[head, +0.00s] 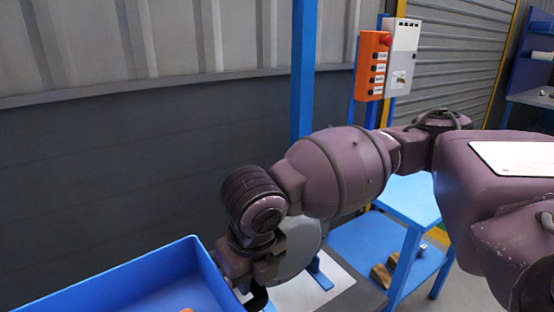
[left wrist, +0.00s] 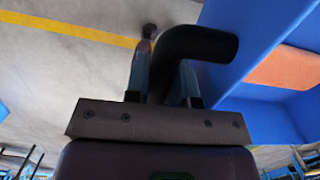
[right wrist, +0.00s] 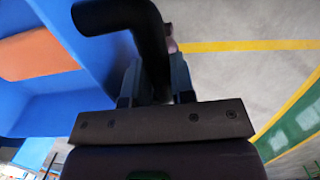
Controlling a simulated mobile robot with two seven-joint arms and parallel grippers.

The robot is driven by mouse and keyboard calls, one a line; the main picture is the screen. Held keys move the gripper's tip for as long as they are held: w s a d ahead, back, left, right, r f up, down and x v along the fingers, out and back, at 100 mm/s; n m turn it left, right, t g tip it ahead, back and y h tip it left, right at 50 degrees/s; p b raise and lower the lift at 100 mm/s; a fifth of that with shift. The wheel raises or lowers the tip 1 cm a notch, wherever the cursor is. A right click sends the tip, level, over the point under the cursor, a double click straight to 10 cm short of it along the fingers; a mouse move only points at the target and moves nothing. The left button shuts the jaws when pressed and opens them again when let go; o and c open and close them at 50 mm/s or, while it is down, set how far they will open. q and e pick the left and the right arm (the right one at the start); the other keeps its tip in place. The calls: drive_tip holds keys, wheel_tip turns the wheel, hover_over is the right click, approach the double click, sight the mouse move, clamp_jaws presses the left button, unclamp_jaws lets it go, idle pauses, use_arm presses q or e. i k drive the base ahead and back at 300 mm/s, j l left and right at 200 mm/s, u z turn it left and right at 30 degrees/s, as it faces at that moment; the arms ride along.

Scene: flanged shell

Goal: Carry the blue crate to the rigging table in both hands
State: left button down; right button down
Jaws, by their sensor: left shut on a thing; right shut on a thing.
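The blue crate (head: 205,262) shows at the lower left of the head view, cut off by the bottom edge. Its blue wall also shows in the left wrist view (left wrist: 245,45) and the right wrist view (right wrist: 75,45). My right gripper (head: 257,298) is at the crate's right side in the head view. In the right wrist view its fingers (right wrist: 155,75) are shut around a black handle (right wrist: 115,15) on the crate. My left gripper (left wrist: 163,70) is shut on the other black handle (left wrist: 205,43); it is outside the head view. I cannot tell which table is the rigging table.
An orange thing (left wrist: 285,68) lies in the crate. A blue table (head: 408,198) with a lower shelf stands behind my right arm. An orange control box (head: 373,65) hangs by a blue post (head: 303,70). A wall closes the left. Bare floor with yellow lines (right wrist: 250,45) shows below.

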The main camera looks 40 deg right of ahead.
sight(427, 182)
drive_tip(key=k+l, duration=0.1)
drive_tip(key=l, duration=0.3)
drive_tip(key=k+l, duration=0.1)
drive_tip(key=l, duration=0.75)
drive_tip(key=k+l+z, duration=0.1)
drive_tip(key=l, duration=2)
